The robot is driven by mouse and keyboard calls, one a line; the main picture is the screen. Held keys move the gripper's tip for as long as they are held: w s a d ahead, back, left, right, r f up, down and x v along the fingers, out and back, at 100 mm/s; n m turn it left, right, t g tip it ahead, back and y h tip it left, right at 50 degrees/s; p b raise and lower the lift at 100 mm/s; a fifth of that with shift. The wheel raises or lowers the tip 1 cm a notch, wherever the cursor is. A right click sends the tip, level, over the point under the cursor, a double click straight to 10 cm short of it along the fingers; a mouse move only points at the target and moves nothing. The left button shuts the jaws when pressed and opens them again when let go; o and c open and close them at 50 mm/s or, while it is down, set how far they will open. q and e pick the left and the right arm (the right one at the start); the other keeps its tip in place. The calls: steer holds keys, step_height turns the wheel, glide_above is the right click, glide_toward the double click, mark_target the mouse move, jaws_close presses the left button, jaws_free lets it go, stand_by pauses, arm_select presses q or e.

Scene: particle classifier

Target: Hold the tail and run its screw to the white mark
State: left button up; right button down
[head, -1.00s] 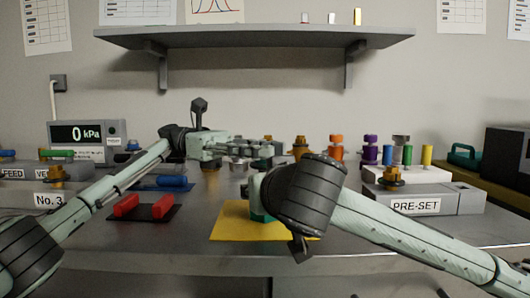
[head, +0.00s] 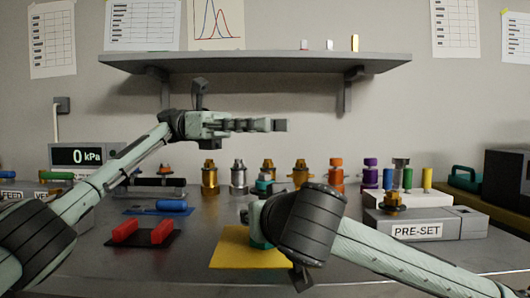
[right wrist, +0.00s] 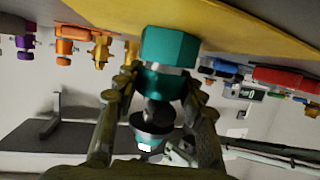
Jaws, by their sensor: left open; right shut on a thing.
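The tail appears to be the teal piece (right wrist: 168,50) on the yellow mat; its teal base also shows in the head view (head: 259,228), partly hidden by my right wrist. In the right wrist view it has a silver band, a dark neck and a teal end (right wrist: 152,137) with a white patch. My right gripper (right wrist: 158,88) is shut on the tail, a finger on each side. My left gripper (head: 282,125) is open, raised in the air beyond and above the tail, pointing right. I cannot make out the screw's position against the mark.
The yellow mat (head: 232,252) lies at the bench front. Brass, silver, orange and purple fittings (head: 336,172) line the back. The PRE-SET block (head: 458,226) is at right.

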steer(key=c, duration=0.8)
jaws_free()
steer(key=shift+c, duration=0.2)
